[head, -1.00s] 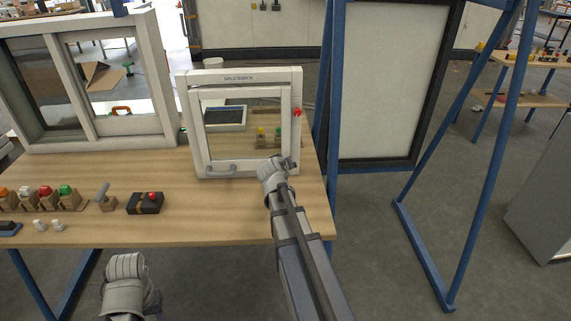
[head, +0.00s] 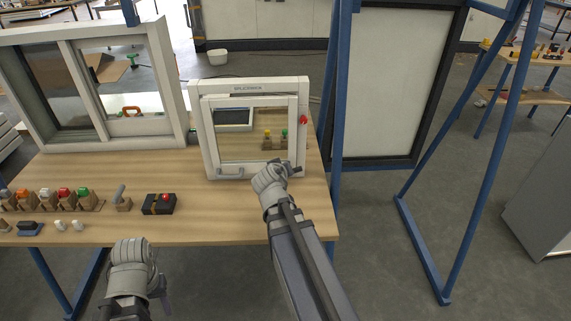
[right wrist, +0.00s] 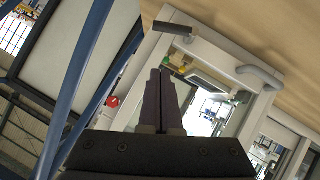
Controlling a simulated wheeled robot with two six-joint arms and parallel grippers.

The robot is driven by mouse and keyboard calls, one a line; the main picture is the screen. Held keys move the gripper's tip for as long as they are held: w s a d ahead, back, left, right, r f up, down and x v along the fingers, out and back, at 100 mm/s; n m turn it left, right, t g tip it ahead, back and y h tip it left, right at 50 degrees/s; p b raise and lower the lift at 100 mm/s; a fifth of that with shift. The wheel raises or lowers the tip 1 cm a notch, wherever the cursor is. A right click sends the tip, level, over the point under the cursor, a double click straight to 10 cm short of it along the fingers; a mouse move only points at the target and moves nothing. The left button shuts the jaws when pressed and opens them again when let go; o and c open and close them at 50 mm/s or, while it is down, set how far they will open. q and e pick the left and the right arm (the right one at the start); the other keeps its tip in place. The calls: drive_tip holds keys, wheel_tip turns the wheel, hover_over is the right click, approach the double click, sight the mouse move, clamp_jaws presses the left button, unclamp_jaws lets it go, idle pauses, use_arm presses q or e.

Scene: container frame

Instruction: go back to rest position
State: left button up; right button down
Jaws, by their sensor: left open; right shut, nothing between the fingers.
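The small white-framed window unit (head: 197,130) stands upright near the right end of the wooden bench. It has a grey pull handle (head: 231,175) on its lower edge. My right arm's wrist covers its lower right corner in the head view. In the right wrist view, my right gripper (right wrist: 160,75) is shut with nothing between its dark fingers. The unit's white frame, a dark lever (right wrist: 172,29) and the pull handle (right wrist: 261,76) lie beyond the fingers. My left gripper (head: 158,288) is open and empty, low in front of the bench's front edge; its fingers are largely hidden.
A larger sliding window (head: 180,100) stands at the bench's back left. Several coloured buttons, a grey lever (head: 120,195) and a black box with a red button (head: 160,204) sit on the bench (head: 210,225). Blue posts (head: 335,140) carry a dark-framed panel at right.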

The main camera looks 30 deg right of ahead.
idle(0.3)
drive_tip(key=s+a+f+n+g+y, duration=0.2)
drive_tip(key=a+f+y, duration=0.15)
drive_tip(key=a, duration=0.75)
drive_tip(key=s+a+f+n+g+y, duration=0.1)
drive_tip(key=s+a+f+g+y, duration=0.3)
drive_tip(key=a, duration=0.7)
drive_tip(key=s+a+f+n+g, duration=0.1)
drive_tip(key=s+a+n, duration=0.1)
drive_tip(key=s+a, duration=0.3)
drive_tip(key=s+a+f+n+g, duration=0.1)
drive_tip(key=s+a, duration=0.4)
drive_tip(key=a, duration=0.5)
drive_tip(key=shift+f+n, duration=0.65)
drive_tip(key=shift+n, duration=0.05)
drive_tip(key=shift+d, duration=0.1)
